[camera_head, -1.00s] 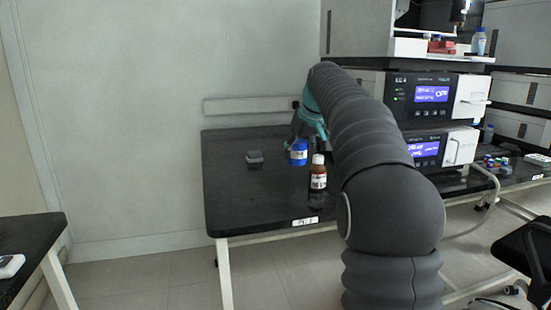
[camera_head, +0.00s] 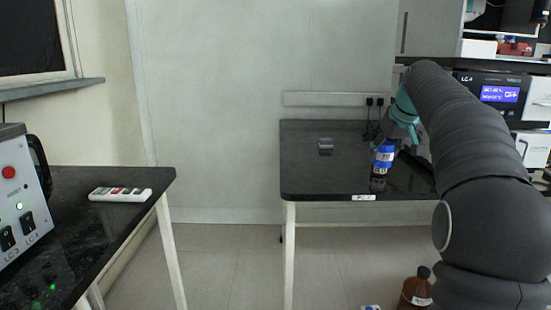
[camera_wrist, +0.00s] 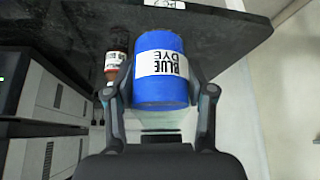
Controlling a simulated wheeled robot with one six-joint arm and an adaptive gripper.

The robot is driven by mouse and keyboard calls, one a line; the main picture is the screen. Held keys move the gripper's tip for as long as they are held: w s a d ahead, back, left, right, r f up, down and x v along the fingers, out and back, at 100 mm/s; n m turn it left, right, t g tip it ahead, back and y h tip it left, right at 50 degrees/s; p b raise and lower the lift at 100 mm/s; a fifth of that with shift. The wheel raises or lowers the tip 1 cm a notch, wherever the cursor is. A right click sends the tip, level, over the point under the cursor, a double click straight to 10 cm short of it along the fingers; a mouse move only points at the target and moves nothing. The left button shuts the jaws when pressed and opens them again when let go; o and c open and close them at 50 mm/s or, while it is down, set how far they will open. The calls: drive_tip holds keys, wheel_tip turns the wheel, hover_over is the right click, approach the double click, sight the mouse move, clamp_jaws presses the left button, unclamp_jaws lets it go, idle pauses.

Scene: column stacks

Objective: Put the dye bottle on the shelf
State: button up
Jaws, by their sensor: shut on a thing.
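The dye bottle is a blue cylinder with a white label reading BLUE DYE. It fills the middle of the wrist view (camera_wrist: 162,88) and shows small in the head view (camera_head: 384,151). My gripper (camera_wrist: 160,96) is shut on it, one finger on each side. In the head view my gripper (camera_head: 392,140) holds it over the right part of the black table (camera_head: 310,178). I cannot tell its exact height. A shelf (camera_head: 480,47) with a red item on it is partly in view at the upper right.
A small grey item (camera_head: 325,146) lies on the table. LC instruments (camera_head: 500,93) stand at right. A left table (camera_head: 100,215) holds a control box (camera_head: 20,195). Floor between tables is clear.

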sight(378, 161)
drive_tip(key=shift+d+f, duration=0.1)
drive_tip(key=shift+f, duration=0.7)
drive_tip(key=shift+s+a+f, duration=0.15)
drive_tip(key=shift+a+f, duration=0.45)
drive_tip(key=shift+a, duration=0.1)
drive_tip(key=s+a+f, duration=0.3)
drive_tip(key=f, duration=1.1)
drive_tip(key=s+a+f+m, duration=0.1)
drive_tip(key=s+a+f, duration=0.2)
drive_tip(key=f, duration=1.1)
drive_tip(key=s+a+f+m+h, duration=0.1)
drive_tip(key=s+a+f, duration=0.3)
drive_tip(key=f, duration=1)
drive_tip(key=shift+a, duration=0.45)
drive_tip(key=s+f, duration=0.5)
drive_tip(key=f, duration=0.1)
drive_tip(key=shift+f, duration=0.2)
